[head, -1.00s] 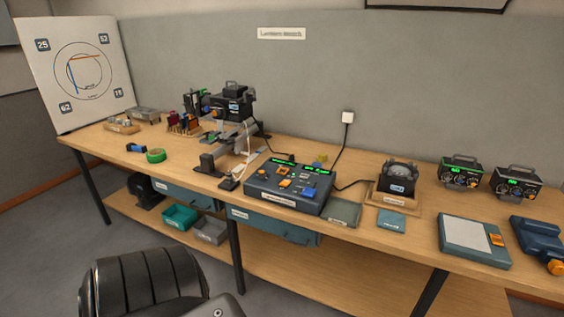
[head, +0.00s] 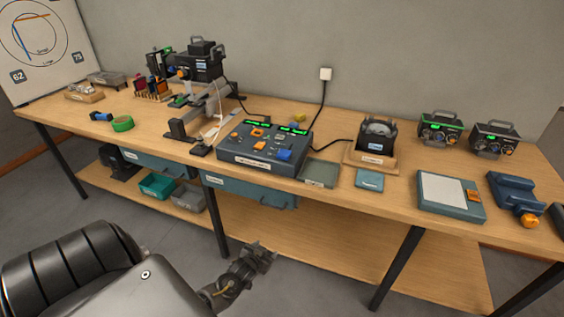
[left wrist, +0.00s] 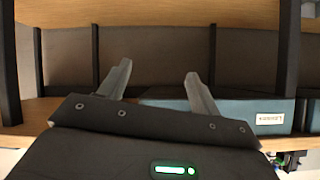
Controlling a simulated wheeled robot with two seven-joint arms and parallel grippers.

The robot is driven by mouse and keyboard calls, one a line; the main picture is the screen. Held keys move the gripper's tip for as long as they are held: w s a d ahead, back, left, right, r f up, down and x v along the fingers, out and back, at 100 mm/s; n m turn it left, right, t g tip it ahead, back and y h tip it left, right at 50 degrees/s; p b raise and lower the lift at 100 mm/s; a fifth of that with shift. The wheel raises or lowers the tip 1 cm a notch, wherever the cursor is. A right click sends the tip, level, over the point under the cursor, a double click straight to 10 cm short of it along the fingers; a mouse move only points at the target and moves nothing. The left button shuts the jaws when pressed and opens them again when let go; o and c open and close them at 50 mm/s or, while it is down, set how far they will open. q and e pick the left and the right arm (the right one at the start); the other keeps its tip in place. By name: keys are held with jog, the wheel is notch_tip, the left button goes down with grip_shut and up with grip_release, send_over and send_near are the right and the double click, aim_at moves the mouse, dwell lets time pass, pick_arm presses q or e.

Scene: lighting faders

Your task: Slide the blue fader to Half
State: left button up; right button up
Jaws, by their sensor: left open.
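The blue fader (head: 285,155) shows in the head view as a small blue block at the right front of the dark blue-grey control console (head: 240,159) on the wooden table. Its scale marks are too small to read. My left gripper (head: 268,250) is in front of the table and below its top, well apart from the console. In the left wrist view its two fingers (left wrist: 158,80) are spread with nothing between them. The fader does not show in that view. My right gripper is not in view.
Orange controls (head: 258,132) sit on the console near the fader. A grey-green mat (head: 319,173) and a gauge on a wooden base (head: 375,142) lie to its right. A projector-like device (head: 195,62) stands behind left. A drawer (head: 250,190) and lower shelf (head: 330,250) are under the tabletop.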

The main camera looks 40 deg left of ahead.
pick_arm(q)
jog(key=w+a+r+n+t+y, duration=0.15)
jog(key=w+r, duration=0.25)
jog(key=r, duration=0.4)
jog(key=w+a+r+t, duration=0.2)
jog(key=w+r, duration=0.1)
jog(key=r, duration=0.5)
jog(key=n+t+b, duration=0.1)
jog(key=t, duration=0.2)
send_near(282, 158)
jog(key=shift+y, duration=0.25)
jog(key=p+x, duration=0.1)
jog(key=x, duration=0.8)
jog(key=shift+d+p, duration=0.15)
jog(key=shift+p, duration=0.15)
jog(key=shift+w, duration=0.5)
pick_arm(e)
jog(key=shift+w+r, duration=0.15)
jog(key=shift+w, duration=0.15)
